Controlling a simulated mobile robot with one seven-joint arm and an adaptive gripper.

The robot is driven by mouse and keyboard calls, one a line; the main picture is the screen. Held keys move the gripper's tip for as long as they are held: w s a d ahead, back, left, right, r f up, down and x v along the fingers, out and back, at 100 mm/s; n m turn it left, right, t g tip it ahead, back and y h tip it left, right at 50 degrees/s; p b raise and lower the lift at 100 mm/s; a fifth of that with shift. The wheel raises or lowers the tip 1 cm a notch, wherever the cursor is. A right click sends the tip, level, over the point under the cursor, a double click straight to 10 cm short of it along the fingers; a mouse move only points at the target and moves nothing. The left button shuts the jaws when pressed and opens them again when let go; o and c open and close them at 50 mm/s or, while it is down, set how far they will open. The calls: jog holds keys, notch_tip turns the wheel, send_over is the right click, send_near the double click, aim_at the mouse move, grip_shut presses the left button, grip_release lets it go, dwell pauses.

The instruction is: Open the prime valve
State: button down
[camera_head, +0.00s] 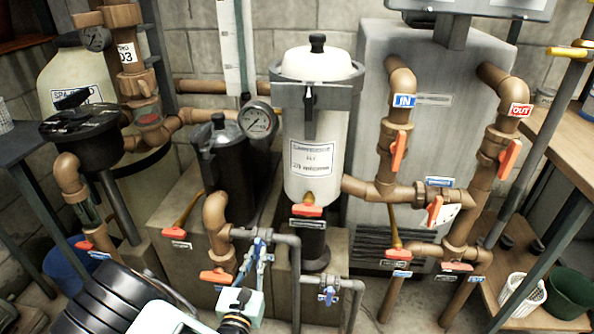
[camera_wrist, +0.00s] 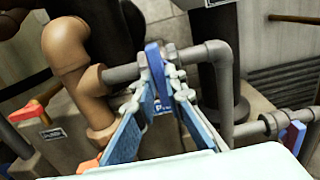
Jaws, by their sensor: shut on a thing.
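A small valve with a blue handle (camera_head: 258,246) sits on a grey horizontal pipe (camera_head: 283,238) at lower middle in the head view. In the wrist view its blue handle (camera_wrist: 155,70) stands across the line of the pipe. A blue label beginning with "P" (camera_wrist: 163,108) shows partly between my fingers. My gripper (camera_wrist: 167,78) is shut on the blue handle, with its blue fingers either side of it. In the head view my gripper (camera_head: 261,253) reaches the valve from below, and the fingers partly hide it.
A second blue-handled valve (camera_head: 328,296) is to the right, on a lower grey pipe. An orange-handled valve (camera_head: 216,276) is close on the left, under a brown elbow pipe (camera_head: 216,212). The white filter housing (camera_head: 316,150) stands behind. Pipes crowd the space around my gripper.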

dwell(0.3)
jog(key=n+p, duration=0.2)
jog(key=shift+r+n, duration=0.15)
jog(key=shift+n, duration=0.25)
jog(key=n+p, duration=0.2)
jog(key=n, duration=0.3)
jog(key=shift+n, duration=0.4)
jog(key=n+p, duration=0.2)
jog(key=n, duration=0.3)
jog(key=shift+n, duration=0.4)
jog(key=n+p, duration=0.1)
jog(key=n, duration=0.3)
jog(key=c, duration=1.9)
grip_release()
jog(key=shift+s, duration=0.1)
